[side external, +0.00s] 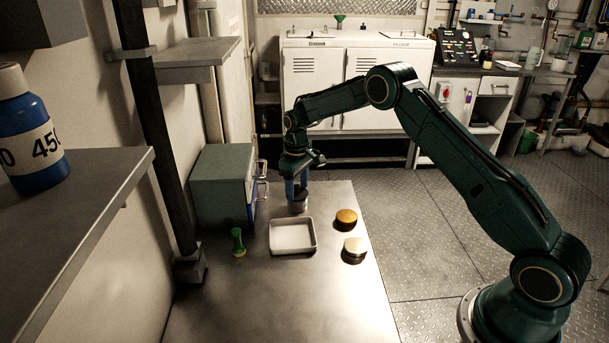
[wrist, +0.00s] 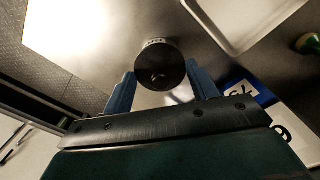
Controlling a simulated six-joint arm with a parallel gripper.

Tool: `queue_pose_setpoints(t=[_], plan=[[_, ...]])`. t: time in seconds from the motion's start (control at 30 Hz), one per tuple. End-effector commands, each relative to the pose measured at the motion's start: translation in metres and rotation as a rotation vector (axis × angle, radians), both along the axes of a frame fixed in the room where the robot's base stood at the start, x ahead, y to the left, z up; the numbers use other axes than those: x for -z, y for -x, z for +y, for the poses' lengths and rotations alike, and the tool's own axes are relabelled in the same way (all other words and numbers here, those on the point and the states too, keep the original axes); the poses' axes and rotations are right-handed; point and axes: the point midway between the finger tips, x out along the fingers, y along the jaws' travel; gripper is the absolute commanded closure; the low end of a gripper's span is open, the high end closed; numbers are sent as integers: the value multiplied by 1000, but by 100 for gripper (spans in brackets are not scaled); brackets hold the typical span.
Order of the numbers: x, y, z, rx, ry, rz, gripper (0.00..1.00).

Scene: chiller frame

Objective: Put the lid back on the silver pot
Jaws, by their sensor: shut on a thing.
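The silver pot (side external: 298,207) stands near the back of the metal table, directly below my gripper (side external: 297,191). In the wrist view, a round dark lid (wrist: 160,68) with a small knob sits between the blue fingers of my gripper (wrist: 155,88), which is shut on it. A thin strip of the silver pot (wrist: 154,42) with small dark lettering shows past the lid's edge; the rest of the pot is hidden beneath the lid. The lid is over the pot, but I cannot tell whether it is fully seated.
A shallow white tray (side external: 292,252) lies just in front of the pot. A jar with an orange top (side external: 346,217) and one with a cream top (side external: 355,246) stand to the right. A green-handled item (side external: 238,242) and a grey-green drawer cabinet (side external: 222,187) are left. The table's front is clear.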

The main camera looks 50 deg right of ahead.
Motion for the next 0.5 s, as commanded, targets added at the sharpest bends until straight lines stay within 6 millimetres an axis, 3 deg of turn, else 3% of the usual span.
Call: queue_pose_setpoints(t=[0.17, 0.2, 0.3, 0.5], plan=[[0, 0, 0, 0, 0, 0, 63], [0, 0, 0, 0, 0, 0, 38], [0, 0, 0, 0, 0, 0, 18], [0, 0, 0, 0, 0, 0, 16]])
